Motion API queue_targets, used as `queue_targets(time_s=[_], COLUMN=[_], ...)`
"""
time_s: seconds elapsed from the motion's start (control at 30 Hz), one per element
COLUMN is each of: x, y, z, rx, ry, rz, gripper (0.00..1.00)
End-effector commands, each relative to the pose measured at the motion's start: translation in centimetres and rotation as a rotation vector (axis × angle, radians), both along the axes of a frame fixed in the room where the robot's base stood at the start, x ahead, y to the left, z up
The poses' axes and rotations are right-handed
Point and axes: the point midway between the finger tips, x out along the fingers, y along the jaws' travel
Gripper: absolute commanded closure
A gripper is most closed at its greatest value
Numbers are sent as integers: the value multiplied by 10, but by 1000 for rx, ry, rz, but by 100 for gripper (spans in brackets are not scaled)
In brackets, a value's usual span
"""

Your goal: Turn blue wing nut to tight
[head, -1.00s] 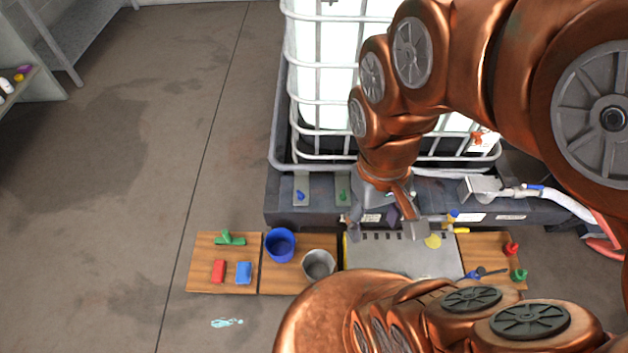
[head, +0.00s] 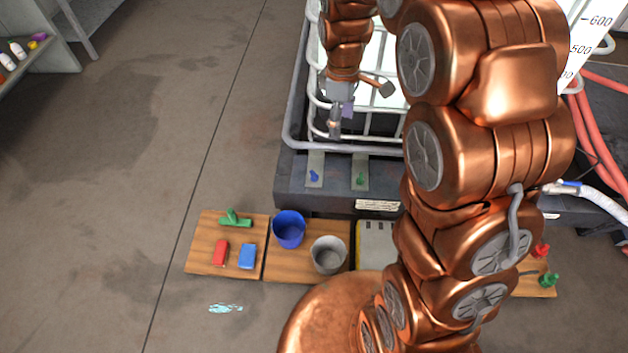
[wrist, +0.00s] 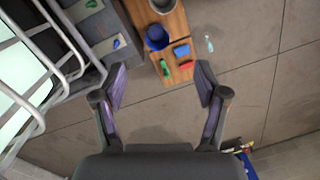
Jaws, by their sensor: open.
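The blue wing nut (head: 314,176) sits on a light plate on the dark front ledge of the tank's base. In the wrist view, the blue nut (wrist: 117,43) shows on its plate at upper left, outside the left finger. A green wing nut (head: 360,178) is on a similar plate to its right. My gripper (head: 360,108) is open and empty, up in front of the white cage bars, above and to the right of the blue nut. In the wrist view, the gripper's fingers (wrist: 152,72) are spread wide with nothing between them.
A wooden board holds a blue bucket (head: 289,230) and a grey cup (head: 329,255). Red (head: 220,254), blue (head: 247,257) and green (head: 236,219) pieces lie on the board to the left. The caged white tank's bars stand close to my gripper. Floor at left is mostly clear.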

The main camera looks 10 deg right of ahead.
Motion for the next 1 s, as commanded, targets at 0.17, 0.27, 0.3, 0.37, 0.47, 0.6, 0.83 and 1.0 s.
queue_targets(time_s=[0.17,0.27,0.3,0.37,0.47,0.6,0.83,1.0], x=[49,74,84,99,121,151,192,215], y=[-1,-1,-1,-1,-1,0,1,3], z=[-65,-97,-111,-130,-166,-219,-310,-378], rx=[12,19,22,25,30,38,50,59], ry=[-4,-11,-11,-18,-23,-31,-44,-53], rz=[164,257,294,349,443,574,789,945], gripper=[27,27,27,27,27,27,27,27])
